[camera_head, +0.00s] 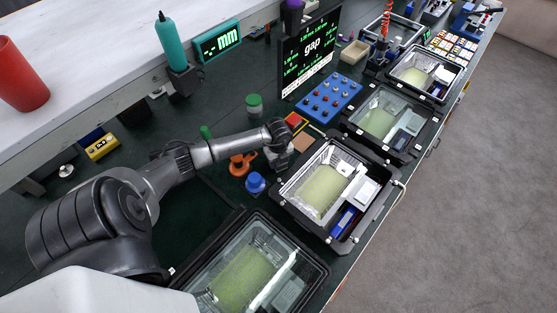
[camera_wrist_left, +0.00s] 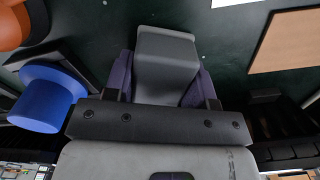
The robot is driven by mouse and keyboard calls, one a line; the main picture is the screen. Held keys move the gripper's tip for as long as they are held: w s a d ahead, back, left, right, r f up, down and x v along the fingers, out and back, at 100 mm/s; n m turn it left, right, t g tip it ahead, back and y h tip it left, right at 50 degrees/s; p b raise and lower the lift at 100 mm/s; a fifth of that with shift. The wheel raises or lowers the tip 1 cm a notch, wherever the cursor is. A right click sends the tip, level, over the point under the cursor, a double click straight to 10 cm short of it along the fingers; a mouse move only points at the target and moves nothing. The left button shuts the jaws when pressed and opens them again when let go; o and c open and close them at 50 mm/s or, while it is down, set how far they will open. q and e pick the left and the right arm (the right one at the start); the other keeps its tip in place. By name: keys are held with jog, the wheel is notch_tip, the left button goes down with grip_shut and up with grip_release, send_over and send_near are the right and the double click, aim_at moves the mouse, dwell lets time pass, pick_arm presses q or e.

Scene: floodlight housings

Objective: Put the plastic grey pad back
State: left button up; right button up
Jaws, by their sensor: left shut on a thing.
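My left gripper (camera_head: 279,159) is just left of the open floodlight housing (camera_head: 318,185) in the head view, low over the dark green bench. In the left wrist view, my left gripper (camera_wrist_left: 163,88) has its two purplish fingers on either side of a plain grey block, the plastic grey pad (camera_wrist_left: 166,52). It is shut on this pad, and the pad's far end sticks out past the fingers. I cannot make out the pad clearly in the head view. My right gripper is in neither view.
A blue knobbed piece (camera_head: 255,184) and an orange one (camera_head: 241,164) stand close left of the gripper. A brown square (camera_head: 303,142) and a red-yellow box (camera_head: 295,121) lie beyond it. Other housings stand in front (camera_head: 262,270) and behind (camera_head: 385,120).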

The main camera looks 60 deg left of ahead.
pick_arm(q)
jog(key=shift+a, duration=0.1)
jog(key=shift+f, duration=0.1)
jog(key=o, duration=0.9)
jog(key=shift+r, duration=0.2)
notch_tip(320, 180, up, 10)
jog(key=shift+r+p, duration=0.2)
jog(key=shift+p, duration=0.7)
jog(key=shift+r, duration=0.8)
